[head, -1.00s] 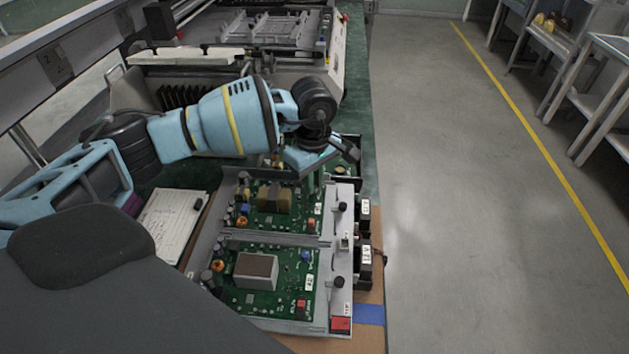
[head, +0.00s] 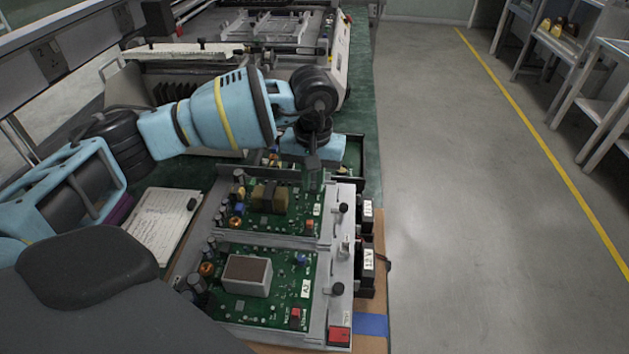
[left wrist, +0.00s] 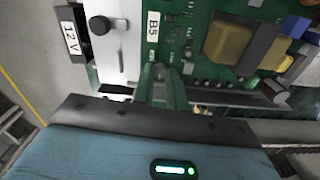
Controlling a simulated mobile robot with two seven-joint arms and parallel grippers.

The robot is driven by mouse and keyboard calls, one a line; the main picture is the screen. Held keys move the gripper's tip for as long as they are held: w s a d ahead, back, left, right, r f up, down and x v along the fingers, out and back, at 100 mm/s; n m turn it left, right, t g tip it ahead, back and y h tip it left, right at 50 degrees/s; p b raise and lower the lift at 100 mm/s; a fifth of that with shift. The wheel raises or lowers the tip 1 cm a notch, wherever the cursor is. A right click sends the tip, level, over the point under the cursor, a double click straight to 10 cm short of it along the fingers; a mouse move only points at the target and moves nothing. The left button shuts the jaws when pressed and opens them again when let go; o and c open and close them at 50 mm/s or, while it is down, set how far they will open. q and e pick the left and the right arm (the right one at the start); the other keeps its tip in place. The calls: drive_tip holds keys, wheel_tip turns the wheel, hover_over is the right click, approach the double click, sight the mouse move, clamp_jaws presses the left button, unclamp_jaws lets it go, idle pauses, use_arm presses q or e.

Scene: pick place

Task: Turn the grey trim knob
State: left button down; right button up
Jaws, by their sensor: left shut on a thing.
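My left gripper (head: 314,181) points down at the right edge of the upper green circuit board (head: 285,222). In the left wrist view its two fingers (left wrist: 159,74) are close together, beside the white B5 label (left wrist: 153,27). They are shut on a small grey thing at the board, which I take to be the grey trim knob (left wrist: 160,67). The fingers hide most of it, and its dial position cannot be read. In the head view the knob is hidden by the gripper. My right gripper is not in view.
Black knobs (head: 343,208) stand on the grey metal strip (head: 341,262) right of the boards. Black 12 V modules (head: 368,257) lie beyond it. A lower board (head: 262,308) has a tall component (head: 247,275). A paper sheet (head: 155,222) lies left.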

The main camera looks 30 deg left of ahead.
use_arm(q)
drive_tip(key=m+b, duration=0.1)
drive_tip(key=m, duration=0.2)
drive_tip(key=shift+m, duration=0.3)
drive_tip(key=shift+m+b, duration=0.6)
drive_tip(key=shift+m, duration=0.5)
drive_tip(key=shift+m+b, duration=0.3)
drive_tip(key=shift+m, duration=0.5)
drive_tip(key=c, duration=1.4)
unclamp_jaws()
